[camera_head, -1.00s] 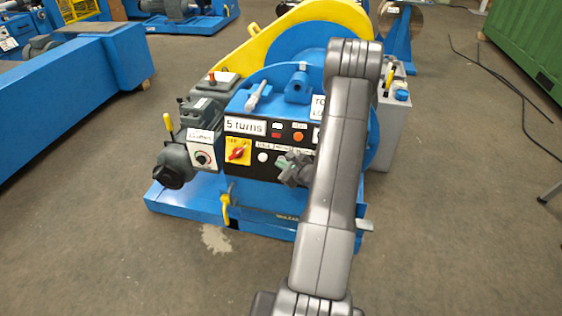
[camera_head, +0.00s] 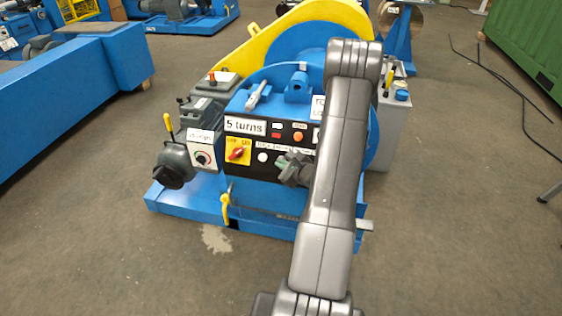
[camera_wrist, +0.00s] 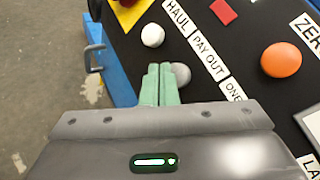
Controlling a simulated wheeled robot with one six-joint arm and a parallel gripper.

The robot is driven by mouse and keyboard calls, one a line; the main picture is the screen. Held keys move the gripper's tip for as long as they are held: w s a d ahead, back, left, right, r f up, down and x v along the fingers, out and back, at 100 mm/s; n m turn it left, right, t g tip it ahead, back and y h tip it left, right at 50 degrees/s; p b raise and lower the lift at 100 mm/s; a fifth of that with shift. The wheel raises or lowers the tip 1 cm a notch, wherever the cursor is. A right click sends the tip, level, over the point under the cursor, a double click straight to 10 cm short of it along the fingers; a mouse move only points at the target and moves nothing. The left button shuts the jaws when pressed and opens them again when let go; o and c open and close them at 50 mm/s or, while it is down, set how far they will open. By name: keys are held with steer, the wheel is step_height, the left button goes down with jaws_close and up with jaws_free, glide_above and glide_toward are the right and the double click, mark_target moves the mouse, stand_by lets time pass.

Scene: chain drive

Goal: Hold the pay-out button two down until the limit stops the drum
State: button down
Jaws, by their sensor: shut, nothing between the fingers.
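The control panel (camera_head: 270,160) on the blue winch has a row of round buttons. In the wrist view a white button (camera_wrist: 152,35) sits by the "HAUL" label (camera_wrist: 178,17). A pale grey button (camera_wrist: 181,74) sits by the "PAY OUT" label (camera_wrist: 209,58), partly hidden by my green fingertips. My gripper (camera_wrist: 160,72) is shut and empty, its tips at that button; I cannot tell whether they press it. It also shows in the head view (camera_head: 290,166). A label starting "ONE" (camera_wrist: 233,91) follows; any button by it is hidden. The drum is largely hidden behind my arm.
A sign reads "5 turns" (camera_head: 245,125). A red-and-yellow rotary switch (camera_head: 238,151) is left of the buttons. An orange button (camera_wrist: 281,60) and a red rectangle (camera_wrist: 223,12) lie above the row. A yellow-handled lever (camera_head: 226,205) is below. The floor in front is clear.

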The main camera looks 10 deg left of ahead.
steer(key=shift+w+f, duration=0.1)
steer(key=shift+w+b, duration=0.25)
steer(key=shift+b, duration=0.2)
